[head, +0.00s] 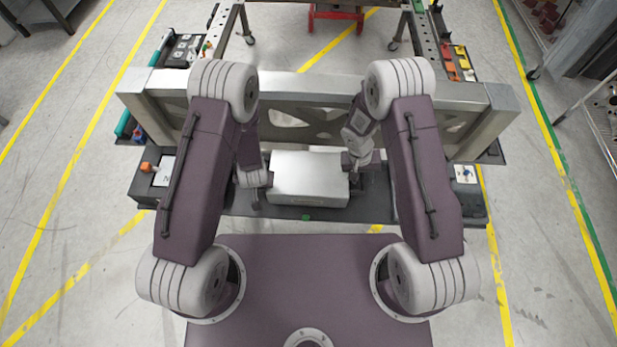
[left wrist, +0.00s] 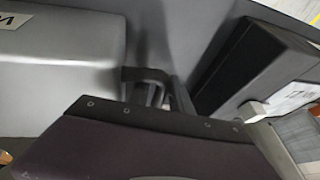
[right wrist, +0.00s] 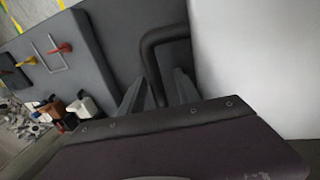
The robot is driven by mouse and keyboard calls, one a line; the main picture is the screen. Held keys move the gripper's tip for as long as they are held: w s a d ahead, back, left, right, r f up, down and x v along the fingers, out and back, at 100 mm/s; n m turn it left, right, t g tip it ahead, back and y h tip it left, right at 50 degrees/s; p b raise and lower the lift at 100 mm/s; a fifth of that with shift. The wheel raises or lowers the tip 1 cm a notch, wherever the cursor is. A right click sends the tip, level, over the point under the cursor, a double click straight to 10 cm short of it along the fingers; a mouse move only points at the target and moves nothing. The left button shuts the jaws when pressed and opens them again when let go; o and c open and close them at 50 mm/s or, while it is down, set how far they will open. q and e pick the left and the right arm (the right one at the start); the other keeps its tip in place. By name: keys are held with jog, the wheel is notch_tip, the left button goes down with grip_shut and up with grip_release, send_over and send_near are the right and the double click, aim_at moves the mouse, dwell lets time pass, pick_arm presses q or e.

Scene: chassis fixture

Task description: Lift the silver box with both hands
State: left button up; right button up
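The silver box (head: 308,180) lies on the dark lower shelf of the fixture, in the middle of the head view. It also fills the left of the left wrist view (left wrist: 60,75) and the right of the right wrist view (right wrist: 255,60). My left gripper (head: 257,192) is at the box's left end, by a black handle (left wrist: 145,74); its fingers look apart, one partly hidden by the handle. My right gripper (right wrist: 160,80) is at the right end, fingers apart, with the lower part of a black bent handle (right wrist: 150,42) between them.
A metal frame beam (head: 310,88) runs just behind the box. The dark shelf (head: 290,211) extends to both sides. A black block (left wrist: 245,70) with a white label stands near my left gripper. Coloured clips (right wrist: 60,48) on a grey panel lie left in the right wrist view.

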pick_arm(q)
jog(key=shift+w+a+f, duration=0.1)
jog(key=shift+w+f, duration=0.1)
jog(key=shift+f, duration=0.35)
pick_arm(e)
jog(key=shift+d+f, duration=0.1)
jog(key=shift+f, duration=0.5)
pick_arm(q)
jog(key=c, duration=0.4)
pick_arm(e)
jog(key=c, duration=0.4)
pick_arm(q)
grip_shut()
pick_arm(e)
grip_shut()
pick_arm(q)
jog(key=shift+r, duration=0.1)
